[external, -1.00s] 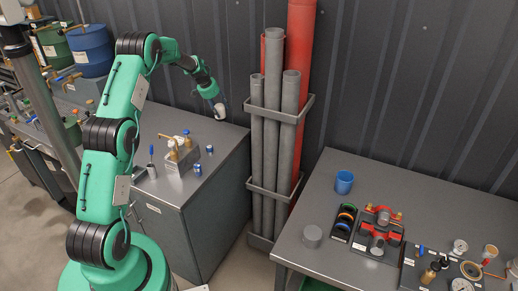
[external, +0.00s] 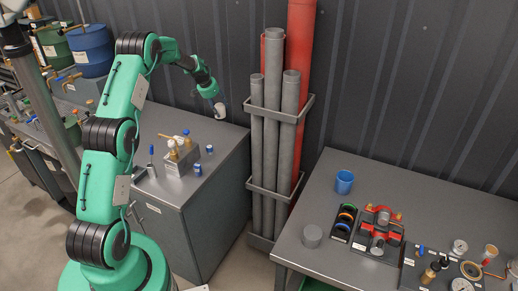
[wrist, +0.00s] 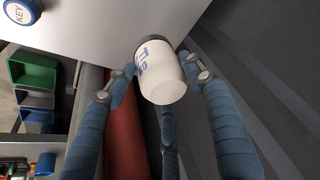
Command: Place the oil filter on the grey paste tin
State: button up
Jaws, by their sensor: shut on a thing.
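The oil filter, a white cylinder with blue lettering and a dark end, is in my gripper (wrist: 157,72) in the wrist view, where the filter (wrist: 162,84) sits between the blue fingers. In the external view the filter shows as a small white shape (external: 219,109) at my gripper, above the back right corner of the left cabinet. The grey paste tin appears to be the plain grey cylinder (external: 312,236) on the right bench, near its left edge. Its top is bare. My gripper is far from it, up and to the left.
Grey and red pipes (external: 272,130) stand in a rack between the left cabinet (external: 220,150) and the right bench (external: 400,185). A blue cup (external: 344,182), a black holder with coloured rings (external: 345,222) and red clamps (external: 379,234) are near the tin.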

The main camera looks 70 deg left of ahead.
jog(key=shift+r, duration=0.15)
